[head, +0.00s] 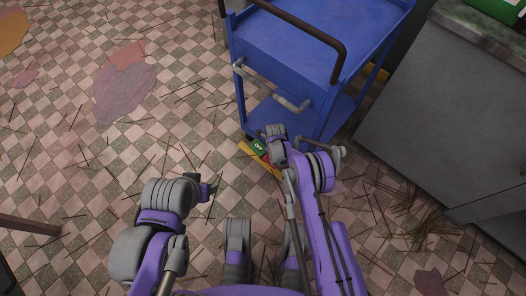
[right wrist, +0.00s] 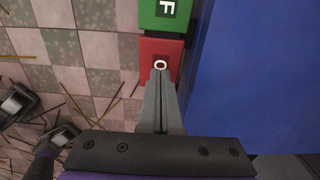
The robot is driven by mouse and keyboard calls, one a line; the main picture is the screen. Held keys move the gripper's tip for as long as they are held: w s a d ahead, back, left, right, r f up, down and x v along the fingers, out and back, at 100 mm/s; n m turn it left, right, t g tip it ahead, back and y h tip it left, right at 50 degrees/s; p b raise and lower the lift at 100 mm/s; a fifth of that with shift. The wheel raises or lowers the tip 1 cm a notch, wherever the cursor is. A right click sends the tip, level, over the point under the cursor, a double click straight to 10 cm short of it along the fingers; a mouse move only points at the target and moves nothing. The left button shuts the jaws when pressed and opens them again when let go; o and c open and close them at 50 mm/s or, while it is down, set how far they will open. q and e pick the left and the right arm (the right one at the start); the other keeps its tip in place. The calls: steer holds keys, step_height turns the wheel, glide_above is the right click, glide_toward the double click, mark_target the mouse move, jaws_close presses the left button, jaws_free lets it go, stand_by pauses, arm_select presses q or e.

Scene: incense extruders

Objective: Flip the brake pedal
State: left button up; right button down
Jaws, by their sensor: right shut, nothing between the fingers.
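The brake pedal is by the blue cart's lower corner, near the floor. In the head view its green part (head: 258,148) shows beside my right arm's end, which hides some of the pedal. In the right wrist view the green part (right wrist: 165,12) is at the top and the red part (right wrist: 158,48) is below it. My right gripper (right wrist: 159,76) is shut and empty, its fingertips over the lower edge of the red part; contact cannot be told. My left gripper (head: 207,190) is low over the floor, away from the cart; its jaws are too unclear to judge.
The blue cart (head: 285,45) has a dark handle (head: 305,30) and grey bars on its side. A grey cabinet (head: 440,110) stands to its right. Straw lies on the checkered floor, with a straw heap (head: 410,215) at right. The floor at left is mostly free.

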step_height(320, 180, up, 6)
steer(key=p, duration=0.2)
steer(key=shift+r+p, duration=0.15)
steer(key=shift+p, duration=0.15)
stand_by(0.6)
